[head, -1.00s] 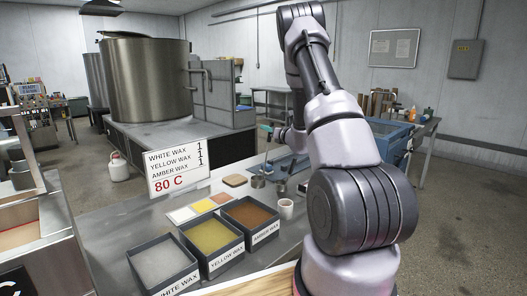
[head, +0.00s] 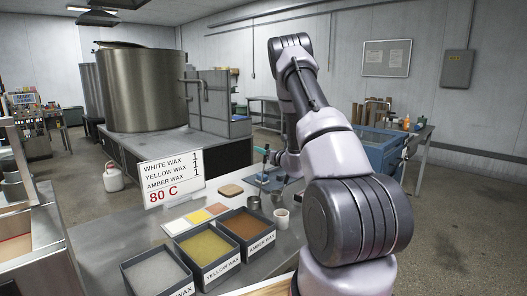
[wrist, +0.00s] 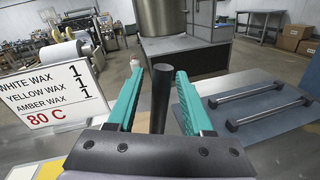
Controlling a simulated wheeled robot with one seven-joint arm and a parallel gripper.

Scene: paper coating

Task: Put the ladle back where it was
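My gripper (wrist: 160,90) has two teal fingers, and in the wrist view a dark round upright handle, apparently the ladle's (wrist: 160,100), stands between them. Gaps show on both sides of the handle, so the fingers look open around it. The handle's lower end is hidden behind the gripper body. In the head view my gripper (head: 268,153) is over the far part of the table, partly behind my arm. A small metal cup (head: 253,203) stands below it; I cannot tell whether it is the ladle's bowl.
Trays of white (head: 155,275), yellow (head: 207,246) and amber wax (head: 245,226) stand at the front. A white cup (head: 281,218) is right of them. A sign (head: 171,180) stands at the left. A blue-grey plate with two bars (wrist: 250,110) lies right of my gripper.

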